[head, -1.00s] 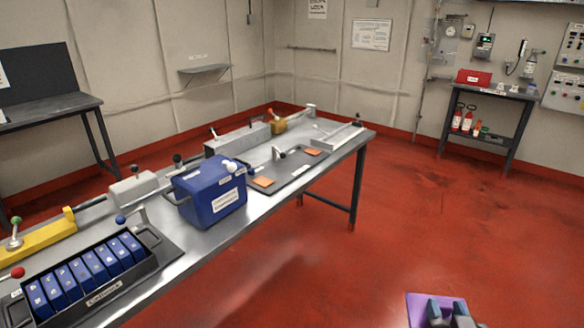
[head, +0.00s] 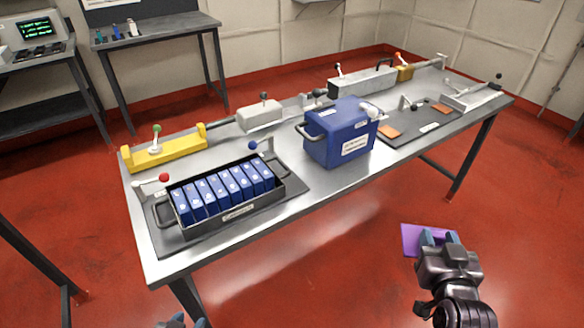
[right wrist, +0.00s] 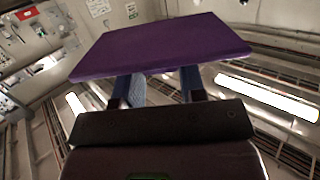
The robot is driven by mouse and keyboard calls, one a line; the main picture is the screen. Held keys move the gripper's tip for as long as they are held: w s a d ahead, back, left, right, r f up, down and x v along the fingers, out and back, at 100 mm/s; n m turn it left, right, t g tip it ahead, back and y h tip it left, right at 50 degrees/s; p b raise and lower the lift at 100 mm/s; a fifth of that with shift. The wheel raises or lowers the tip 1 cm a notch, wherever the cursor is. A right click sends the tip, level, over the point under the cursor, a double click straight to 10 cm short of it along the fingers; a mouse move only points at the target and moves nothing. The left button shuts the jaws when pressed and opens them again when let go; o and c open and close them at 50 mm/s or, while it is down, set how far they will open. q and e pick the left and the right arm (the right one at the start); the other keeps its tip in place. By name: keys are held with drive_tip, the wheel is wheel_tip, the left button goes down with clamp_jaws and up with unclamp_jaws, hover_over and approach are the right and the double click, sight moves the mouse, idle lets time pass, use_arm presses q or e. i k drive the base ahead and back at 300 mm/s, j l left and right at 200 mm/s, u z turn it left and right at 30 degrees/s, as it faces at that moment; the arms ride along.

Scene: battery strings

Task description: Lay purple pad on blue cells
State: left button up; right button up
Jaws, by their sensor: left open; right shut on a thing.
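The purple pad (head: 412,238) is a flat rectangular piece held by my right gripper (head: 438,238), over the red floor in front of the table. In the right wrist view the pad (right wrist: 160,48) spans the fingertips of the right gripper (right wrist: 163,88), which is shut on it. The blue cells (head: 225,188) stand upright in a row in a black tray (head: 240,210) at the table's near left. The pad is well to the right of the cells and apart from them. My left gripper (head: 182,322) barely shows at the bottom edge, open and away from the tray.
A blue box (head: 338,140) stands right of the tray on the metal table (head: 290,190). A yellow clamp fixture (head: 165,150) and levers with red and blue knobs surround the tray. A dark mat (head: 420,125) with orange pieces lies farther right. Open floor separates the right gripper from the table.

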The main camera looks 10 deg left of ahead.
sight(224, 182)
drive_tip(key=i+j+u, duration=0.15)
drive_tip(key=j, duration=0.2)
drive_tip(key=j+u, duration=0.1)
drive_tip(key=j, duration=0.25)
drive_tip(key=i+j, duration=0.15)
drive_tip(key=j, duration=0.2)
drive_tip(key=i+j, duration=0.15)
drive_tip(key=j, duration=0.2)
